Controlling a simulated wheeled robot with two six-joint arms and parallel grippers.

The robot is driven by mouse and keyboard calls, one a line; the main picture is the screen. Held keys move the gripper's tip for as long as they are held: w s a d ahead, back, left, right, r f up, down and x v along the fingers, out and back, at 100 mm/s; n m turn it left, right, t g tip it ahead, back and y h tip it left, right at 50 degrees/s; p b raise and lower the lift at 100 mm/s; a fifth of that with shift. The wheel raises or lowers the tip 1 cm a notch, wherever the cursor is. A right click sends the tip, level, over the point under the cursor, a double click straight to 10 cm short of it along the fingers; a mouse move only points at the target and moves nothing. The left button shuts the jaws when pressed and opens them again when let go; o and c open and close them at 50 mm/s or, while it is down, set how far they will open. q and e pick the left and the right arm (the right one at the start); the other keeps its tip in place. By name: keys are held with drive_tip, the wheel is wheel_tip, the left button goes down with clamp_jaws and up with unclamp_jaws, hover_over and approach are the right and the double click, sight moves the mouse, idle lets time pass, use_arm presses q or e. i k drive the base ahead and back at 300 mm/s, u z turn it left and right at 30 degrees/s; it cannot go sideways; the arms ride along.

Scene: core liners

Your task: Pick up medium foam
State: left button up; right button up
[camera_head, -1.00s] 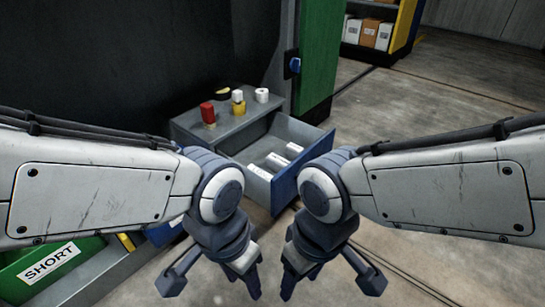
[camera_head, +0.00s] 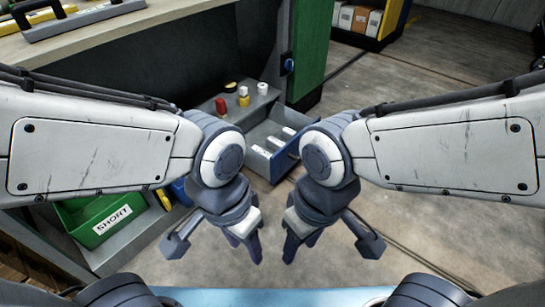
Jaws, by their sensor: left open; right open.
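No thing in view can be told for sure as the medium foam. An open drawer with a blue front (camera_head: 286,160) holds several white pieces (camera_head: 273,143), too small to identify. My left gripper (camera_head: 247,247) is open and empty, pointing down in front of the drawer. My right gripper (camera_head: 299,246) is also open and empty, beside the left with a small gap. My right arm hides part of the drawer front.
A workbench (camera_head: 190,40) with a grey handled piece (camera_head: 85,17) stands at upper left. A green bin labelled SHORT (camera_head: 88,222) is at lower left. Small red, yellow and white items stand on a grey surface beside the drawer.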

sight(274, 144)
drive_tip(key=z, duration=0.35)
drive_tip(key=i, duration=1.15)
drive_tip(key=u, duration=0.55)
